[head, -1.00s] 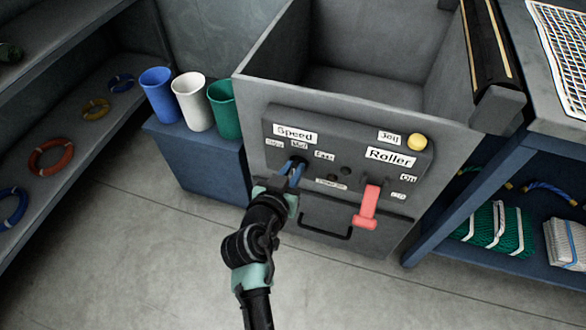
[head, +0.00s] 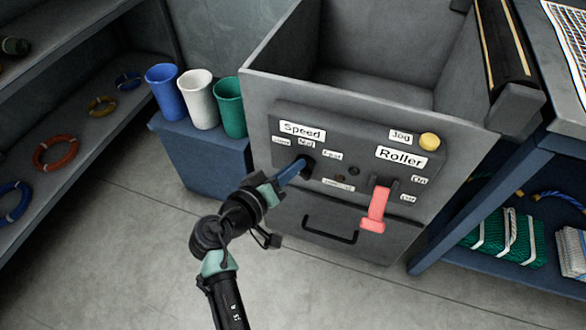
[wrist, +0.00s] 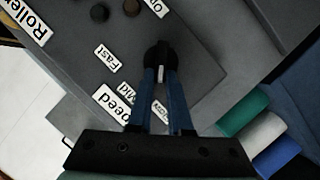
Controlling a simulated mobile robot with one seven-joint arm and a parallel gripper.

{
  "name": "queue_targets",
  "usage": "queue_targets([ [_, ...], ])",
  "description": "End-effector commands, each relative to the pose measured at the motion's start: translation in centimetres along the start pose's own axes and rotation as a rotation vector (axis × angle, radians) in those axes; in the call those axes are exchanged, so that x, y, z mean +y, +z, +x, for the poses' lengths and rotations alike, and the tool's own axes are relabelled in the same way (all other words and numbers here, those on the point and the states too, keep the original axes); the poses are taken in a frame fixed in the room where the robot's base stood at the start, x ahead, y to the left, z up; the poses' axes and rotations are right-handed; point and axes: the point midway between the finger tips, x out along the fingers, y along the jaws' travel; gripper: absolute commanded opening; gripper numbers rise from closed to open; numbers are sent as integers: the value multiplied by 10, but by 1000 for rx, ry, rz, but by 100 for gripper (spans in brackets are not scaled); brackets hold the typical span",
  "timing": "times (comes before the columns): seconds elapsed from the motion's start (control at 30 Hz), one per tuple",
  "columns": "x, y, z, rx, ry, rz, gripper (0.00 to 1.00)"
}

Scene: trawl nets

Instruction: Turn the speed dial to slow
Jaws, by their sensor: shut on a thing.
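The black speed dial (head: 308,164) is on the grey control panel, below the "Speed" sign (head: 302,131). In the wrist view the dial (wrist: 159,53) sits between the blue fingertips of my gripper (wrist: 160,76), which is shut on it. A pale mark on the dial points down the picture, between the fingers, towards the small label that seems to read "Slow" (wrist: 159,108). The "Mid" label (wrist: 122,89) and "Fast" label (wrist: 106,58) lie to the left. In the head view my gripper (head: 299,168) reaches the dial from the lower left; its fingers partly hide the dial.
A red roller lever (head: 376,206) and a yellow jog button (head: 429,140) are on the panel's right side. A drawer handle (head: 330,229) is below. Blue, white and green cups (head: 229,107) stand on a blue box at left. The floor in front is clear.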

Motion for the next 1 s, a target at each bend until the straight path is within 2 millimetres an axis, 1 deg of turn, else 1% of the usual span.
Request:
queue_targets([
  [0.23,-1,1,1,-2,24,-57,0],
  [0.67,-1,1,2,-3,29,-69,0],
  [0.7,-1,1,2,-3,29,-68,19],
  [0.77,-1,1,2,-3,29,-68,30],
  [0.8,-1,1,2,-3,29,-68,37],
  [0.87,-1,1,1,-3,29,-68,48],
  [1.0,-1,1,1,-2,28,-67,48],
])
